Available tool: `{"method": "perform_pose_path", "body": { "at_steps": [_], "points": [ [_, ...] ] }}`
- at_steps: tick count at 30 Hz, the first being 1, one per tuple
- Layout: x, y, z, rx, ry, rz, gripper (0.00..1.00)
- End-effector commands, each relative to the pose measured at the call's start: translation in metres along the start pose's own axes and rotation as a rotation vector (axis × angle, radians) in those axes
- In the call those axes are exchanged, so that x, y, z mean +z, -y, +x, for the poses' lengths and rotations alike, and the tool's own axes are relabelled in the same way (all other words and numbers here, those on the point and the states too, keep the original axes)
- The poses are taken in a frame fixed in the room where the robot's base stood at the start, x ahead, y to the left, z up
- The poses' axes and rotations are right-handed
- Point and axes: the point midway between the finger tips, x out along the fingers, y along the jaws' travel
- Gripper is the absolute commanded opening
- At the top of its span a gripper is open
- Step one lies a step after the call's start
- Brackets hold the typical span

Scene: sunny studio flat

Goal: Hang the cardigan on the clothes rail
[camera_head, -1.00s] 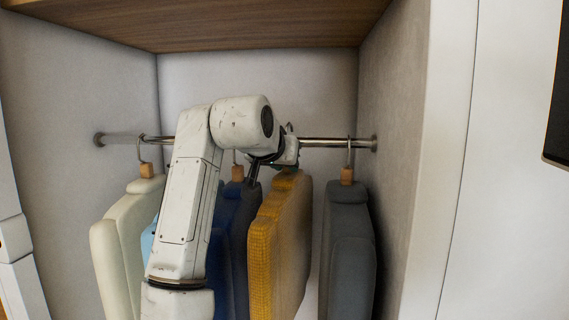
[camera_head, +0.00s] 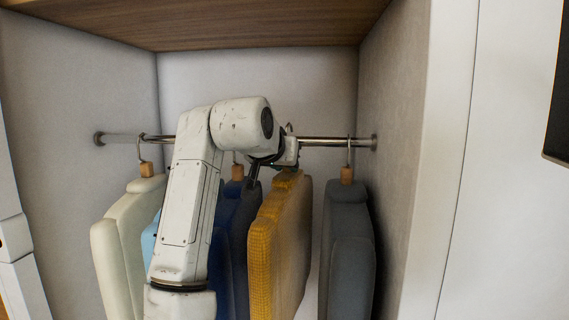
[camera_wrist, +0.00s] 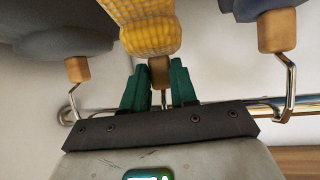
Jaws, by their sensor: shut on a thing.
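The mustard-yellow knitted cardigan (camera_head: 280,235) hangs upright from its hanger between the dark blue and grey garments. It also shows at the top of the wrist view (camera_wrist: 150,22). My gripper (camera_wrist: 158,88) is shut on the wooden block (camera_wrist: 159,72) of its hanger, with a green finger on either side. In the head view my gripper (camera_head: 280,158) is at the clothes rail (camera_head: 335,142), largely hidden by my wrist. The tip of the hanger's hook (camera_head: 289,127) shows just above the rail. Whether the hook rests on the rail is hidden.
A cream garment (camera_head: 122,235) and a dark blue garment (camera_head: 236,225) hang to the left, with light blue partly hidden by my arm. A grey garment (camera_head: 347,240) hangs at right, with a gap before it. A wooden shelf (camera_head: 250,25) lies above; side walls enclose the niche.

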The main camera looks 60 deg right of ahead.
Motion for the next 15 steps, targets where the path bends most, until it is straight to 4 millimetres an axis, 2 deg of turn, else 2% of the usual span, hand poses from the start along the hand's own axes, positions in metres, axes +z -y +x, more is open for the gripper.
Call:
{"method": "perform_pose_path", "body": {
  "at_steps": [15],
  "points": [
    [0.012,0.000,0.006,0.000,-0.003,0.001,0.00]
  ]
}}
